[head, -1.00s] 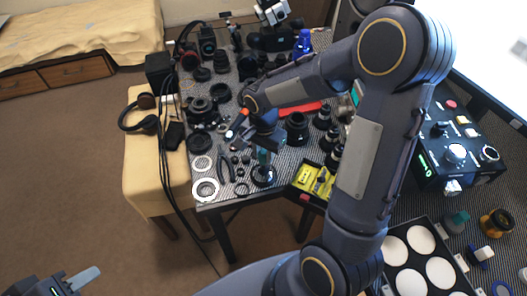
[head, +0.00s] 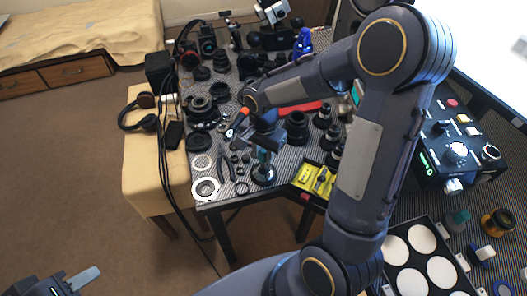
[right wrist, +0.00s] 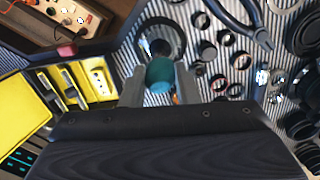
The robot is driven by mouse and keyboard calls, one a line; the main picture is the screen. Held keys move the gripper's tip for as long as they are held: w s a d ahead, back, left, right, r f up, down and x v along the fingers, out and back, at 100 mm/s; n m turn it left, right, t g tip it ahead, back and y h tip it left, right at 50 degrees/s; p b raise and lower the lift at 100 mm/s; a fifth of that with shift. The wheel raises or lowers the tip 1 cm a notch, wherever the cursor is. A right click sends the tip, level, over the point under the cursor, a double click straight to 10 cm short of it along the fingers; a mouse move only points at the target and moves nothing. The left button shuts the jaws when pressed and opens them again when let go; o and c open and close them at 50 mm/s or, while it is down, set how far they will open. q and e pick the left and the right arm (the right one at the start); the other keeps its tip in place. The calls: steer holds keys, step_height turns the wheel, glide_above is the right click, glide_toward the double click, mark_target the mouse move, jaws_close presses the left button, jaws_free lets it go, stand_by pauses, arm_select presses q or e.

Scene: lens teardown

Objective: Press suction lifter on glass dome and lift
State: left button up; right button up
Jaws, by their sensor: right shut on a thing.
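My right gripper (right wrist: 160,88) is shut on a teal suction lifter (right wrist: 160,73). In the head view the lifter (head: 264,155) stands upright below the right gripper (head: 264,146), over the front part of the mat-covered table. The glass dome (head: 264,175) shows as a clear, shiny round piece in a dark ring directly under it. In the right wrist view the dome (right wrist: 160,38) shows just past the lifter's tip. Whether the lifter touches the dome is hidden. My left gripper (head: 78,284) is at the lower left over the floor, apart from everything; its opening is unclear.
Pliers (head: 227,165) and several small rings lie left of the dome. A white ring (head: 205,188) lies at the table's front left corner. A yellow tray (head: 314,179) stands right of the dome. Lens parts crowd the table behind.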

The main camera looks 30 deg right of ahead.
steer(key=shift+r, duration=0.1)
stand_by(0.3)
step_height(320, 180, up, 11)
steer(key=p, duration=0.8)
stand_by(0.7)
